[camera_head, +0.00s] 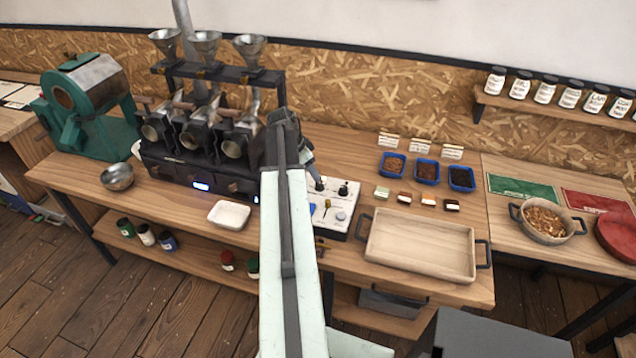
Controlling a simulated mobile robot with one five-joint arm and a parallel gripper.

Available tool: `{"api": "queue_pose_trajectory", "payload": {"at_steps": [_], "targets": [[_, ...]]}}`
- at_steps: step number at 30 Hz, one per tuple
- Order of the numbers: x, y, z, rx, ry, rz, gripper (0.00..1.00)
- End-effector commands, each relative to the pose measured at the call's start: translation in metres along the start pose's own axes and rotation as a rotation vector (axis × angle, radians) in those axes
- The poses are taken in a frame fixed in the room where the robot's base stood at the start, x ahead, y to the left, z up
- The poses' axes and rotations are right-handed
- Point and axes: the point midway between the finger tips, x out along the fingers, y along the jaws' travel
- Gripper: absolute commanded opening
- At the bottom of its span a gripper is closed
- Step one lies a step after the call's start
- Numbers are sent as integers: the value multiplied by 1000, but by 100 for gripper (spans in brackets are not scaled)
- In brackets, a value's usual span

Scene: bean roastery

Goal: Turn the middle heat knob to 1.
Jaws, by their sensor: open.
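A white control panel (338,222) stands on the bench just right of the three-barrel roaster (195,150). Black knobs (343,188) sit along its back part, and a grey knob (341,215) and a blue part are nearer the front. My arm covers the panel's left side. Which knob is the middle heat knob, and its setting, cannot be read at this size. My gripper (315,178) points down over the panel's back left, close to a black knob. It is open and holds nothing visible. Contact with the knob cannot be made out.
A wooden tray (420,246) with dark handles lies right of the panel. Blue bins (427,171) of beans and small sample blocks are behind it. A white dish (229,214) and a metal bowl (117,177) are left of my arm. A pot of beans (545,221) stands far right.

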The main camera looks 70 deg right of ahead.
Motion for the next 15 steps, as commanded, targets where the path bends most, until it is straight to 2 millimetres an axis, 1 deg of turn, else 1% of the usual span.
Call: {"api": "queue_pose_trajectory", "payload": {"at_steps": [1, 9, 12, 15], "targets": [[14, 0, 1, 2, 0, 1, 52], [63, 1, 1, 4, -1, 2, 52], [71, 1, -1, 3, -1, 2, 52], [71, 1, -2, 3, -1, 2, 52]]}}
